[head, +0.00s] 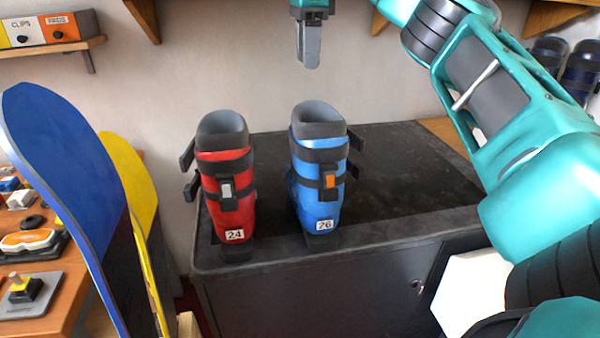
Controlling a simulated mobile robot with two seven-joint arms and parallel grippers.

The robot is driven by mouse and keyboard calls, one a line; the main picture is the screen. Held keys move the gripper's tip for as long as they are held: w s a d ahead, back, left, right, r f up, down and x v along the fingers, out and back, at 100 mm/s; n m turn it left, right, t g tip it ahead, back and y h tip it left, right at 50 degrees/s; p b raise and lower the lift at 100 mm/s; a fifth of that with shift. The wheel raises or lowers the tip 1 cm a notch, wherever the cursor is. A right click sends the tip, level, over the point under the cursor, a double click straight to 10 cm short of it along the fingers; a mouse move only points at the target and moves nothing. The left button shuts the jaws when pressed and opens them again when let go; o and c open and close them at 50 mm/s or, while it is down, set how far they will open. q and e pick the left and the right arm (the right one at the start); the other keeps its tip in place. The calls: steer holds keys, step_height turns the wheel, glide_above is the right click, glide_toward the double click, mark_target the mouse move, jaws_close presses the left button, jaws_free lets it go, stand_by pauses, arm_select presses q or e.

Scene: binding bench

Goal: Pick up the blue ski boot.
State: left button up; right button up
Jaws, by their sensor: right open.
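The blue ski boot (319,180) stands upright on the dark cabinet top, with black straps, an orange buckle and a label reading 26. Its open cuff faces up. My right gripper (308,62) points down in the air above the blue boot, apart from it. It is open and empty; its fingers overlap from this side, so the gap does not show. My left gripper is not in view.
A red ski boot (228,190) labelled 24 stands close to the left of the blue one. The black bench top (415,170) is clear to the right. Blue (65,165) and yellow (130,165) boards stand at the left. A shelf (50,48) holds labelled bins at the upper left.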

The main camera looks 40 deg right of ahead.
mark_target(311, 104)
steer(key=f, duration=0.7)
steer(key=shift+s, duration=0.3)
steer(key=shift+d+f, duration=0.2)
steer(key=shift+f, duration=1.2)
steer(key=shift+d+f, duration=0.2)
steer(key=shift+f, duration=1.15)
jaws_close()
steer(key=shift+r, duration=0.1)
